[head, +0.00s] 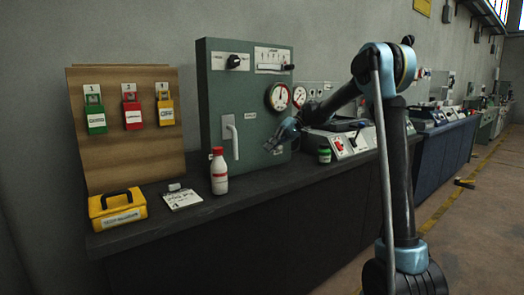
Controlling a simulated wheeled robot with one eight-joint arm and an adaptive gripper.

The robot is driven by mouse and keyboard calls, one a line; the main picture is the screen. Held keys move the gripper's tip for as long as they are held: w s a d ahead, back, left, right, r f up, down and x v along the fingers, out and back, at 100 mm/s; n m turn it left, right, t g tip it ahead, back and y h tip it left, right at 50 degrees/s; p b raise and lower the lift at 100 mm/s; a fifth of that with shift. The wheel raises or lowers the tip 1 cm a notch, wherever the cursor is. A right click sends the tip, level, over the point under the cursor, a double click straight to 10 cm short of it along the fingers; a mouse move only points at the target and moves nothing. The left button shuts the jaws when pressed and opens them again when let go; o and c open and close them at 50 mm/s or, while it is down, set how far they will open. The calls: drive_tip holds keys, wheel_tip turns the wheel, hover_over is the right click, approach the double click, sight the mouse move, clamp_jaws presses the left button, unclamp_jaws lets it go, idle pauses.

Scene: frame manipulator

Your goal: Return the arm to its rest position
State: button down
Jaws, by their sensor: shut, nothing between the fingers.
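My arm rises at the right of the head view, bends at a high elbow and reaches left over the dark bench. My gripper (279,136) is at the arm's end, in front of the right part of the green-grey panel cabinet (216,120). It is shut and holds nothing. It is to the right of the cabinet's white handle (232,138) and below the round gauges. I cannot tell whether it touches the cabinet face.
A wooden board (125,160) holds coloured tags. Open floor (480,220) lies at right.

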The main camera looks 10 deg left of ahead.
drive_tip(key=shift+w+d, duration=0.35)
drive_tip(key=shift+d, duration=0.1)
drive_tip(key=s+d+f+m+t+h, duration=0.3)
drive_tip(key=s+d+m+t, duration=0.2)
drive_tip(key=s+d, duration=1.35)
drive_tip(key=s+d+f+m+t+h, duration=0.3)
drive_tip(key=s+d+f+h, duration=0.2)
drive_tip(key=s+d+f, duration=1.2)
drive_tip(key=d+f, duration=0.1)
drive_tip(key=d, duration=0.3)
drive_tip(key=shift+s+f+m+t+h, duration=0.2)
drive_tip(key=shift+f+m+t+h, duration=0.05)
drive_tip(key=shift+m+t+h, duration=0.15)
